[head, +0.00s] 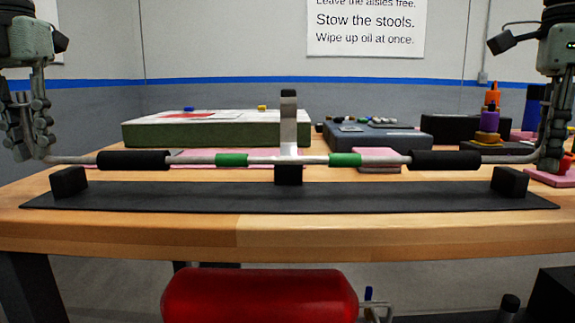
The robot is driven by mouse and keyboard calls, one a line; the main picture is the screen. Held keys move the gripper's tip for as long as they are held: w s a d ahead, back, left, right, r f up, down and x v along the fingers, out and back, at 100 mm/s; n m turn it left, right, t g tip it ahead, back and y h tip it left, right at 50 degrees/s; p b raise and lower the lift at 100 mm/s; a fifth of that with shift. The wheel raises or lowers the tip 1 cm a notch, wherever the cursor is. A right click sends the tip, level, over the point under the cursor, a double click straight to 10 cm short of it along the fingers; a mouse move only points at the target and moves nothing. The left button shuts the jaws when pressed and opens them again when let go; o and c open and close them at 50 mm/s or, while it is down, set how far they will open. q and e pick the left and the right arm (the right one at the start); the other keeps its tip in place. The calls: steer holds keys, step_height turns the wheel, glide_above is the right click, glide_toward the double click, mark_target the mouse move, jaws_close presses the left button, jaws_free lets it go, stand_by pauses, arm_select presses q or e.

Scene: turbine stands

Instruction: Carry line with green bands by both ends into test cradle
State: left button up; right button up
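The line with green bands (302,159) is a grey tube running level across the head view. It has two green bands (232,160), two black sleeves (133,160) and bent ends. A flat upright piece (288,125) shows at its middle. The test cradle (200,198) is a long black plate with a left block (68,181), a middle block (288,175) and a right block (509,181). The line appears just above or behind the blocks; contact is unclear. My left gripper (35,150) is around the left end, my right gripper (551,160) around the right end; both look closed on it.
Behind stand a green-sided box (190,132), a grey tray with small parts (375,137), a black box (447,127) and a stack of coloured pieces (489,120). Pink pads lie near the line. A red tank (258,296) is below the table's front edge (240,235).

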arm_select(q)
steer(key=shift+o, duration=1.1)
steer(key=shift+f, duration=0.6)
arm_select(e)
steer(key=shift+o, duration=1.1)
steer(key=shift+w+d+f, duration=0.1)
steer(key=shift+f, duration=0.1)
arm_select(q)
steer(key=shift+o, duration=0.4)
steer(key=shift+a, duration=0.1)
arm_select(e)
steer(key=shift+o, duration=0.5)
steer(key=shift+w+r, duration=0.1)
steer(key=shift+r, duration=0.1)
arm_select(q)
steer(key=shift+r, duration=0.2)
